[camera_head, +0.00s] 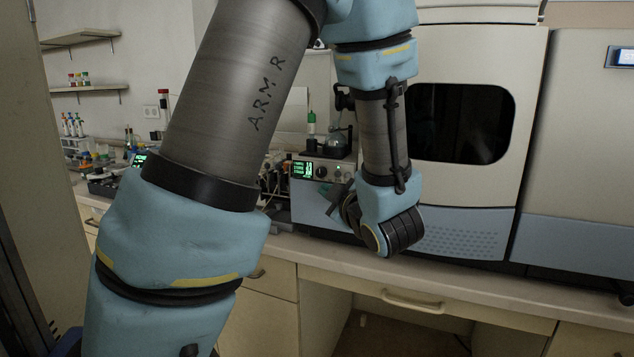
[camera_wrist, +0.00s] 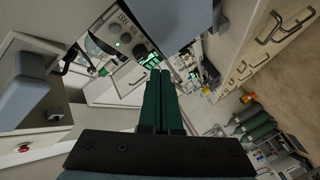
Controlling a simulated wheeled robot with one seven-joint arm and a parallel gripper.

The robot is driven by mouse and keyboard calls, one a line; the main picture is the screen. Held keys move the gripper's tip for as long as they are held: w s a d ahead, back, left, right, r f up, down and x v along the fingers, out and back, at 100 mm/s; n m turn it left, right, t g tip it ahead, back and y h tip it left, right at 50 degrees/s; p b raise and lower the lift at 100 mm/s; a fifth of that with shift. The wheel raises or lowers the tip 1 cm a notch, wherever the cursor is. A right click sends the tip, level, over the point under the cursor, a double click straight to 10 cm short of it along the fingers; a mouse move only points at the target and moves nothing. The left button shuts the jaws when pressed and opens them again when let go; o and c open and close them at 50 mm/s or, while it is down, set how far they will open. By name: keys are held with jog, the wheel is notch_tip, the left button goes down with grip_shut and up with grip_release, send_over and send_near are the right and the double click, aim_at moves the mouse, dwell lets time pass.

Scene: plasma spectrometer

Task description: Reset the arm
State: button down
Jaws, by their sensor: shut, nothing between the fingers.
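My arm (camera_head: 225,110) crosses the left and middle of the head view. It is bent, with its far part hanging down in front of the bench instruments. My gripper shows in the wrist view (camera_wrist: 160,74), its two dark green fingers side by side, shut and empty. In the head view the fingers are mostly hidden behind my wrist. In the wrist view a grey instrument panel (camera_wrist: 122,38) with a small green display lies beyond the fingertips, apart from them.
A large spectrometer cabinet (camera_head: 470,170) with a dark window stands on the bench (camera_head: 340,260) at right. A small instrument with a green display (camera_head: 309,169) stands behind my arm. Wall shelves (camera_head: 85,87) are at left. Gas cylinders (camera_wrist: 257,130) show in the wrist view.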

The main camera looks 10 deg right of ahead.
jog(key=w+a+f+m+g+h, duration=0.1)
jog(key=w+f+m+g+h, duration=0.2)
jog(key=f+m+h, duration=0.15)
jog(key=s+a+f+m+g, duration=0.3)
jog(key=s+a+m+g, duration=0.1)
jog(key=s+a, duration=0.3)
jog(key=s+a+f+m+g, duration=0.4)
jog(key=s+a+m+g, duration=0.1)
jog(key=s+a+g, duration=0.2)
jog(key=shift+s+a, duration=0.2)
jog(key=shift+a, duration=0.35)
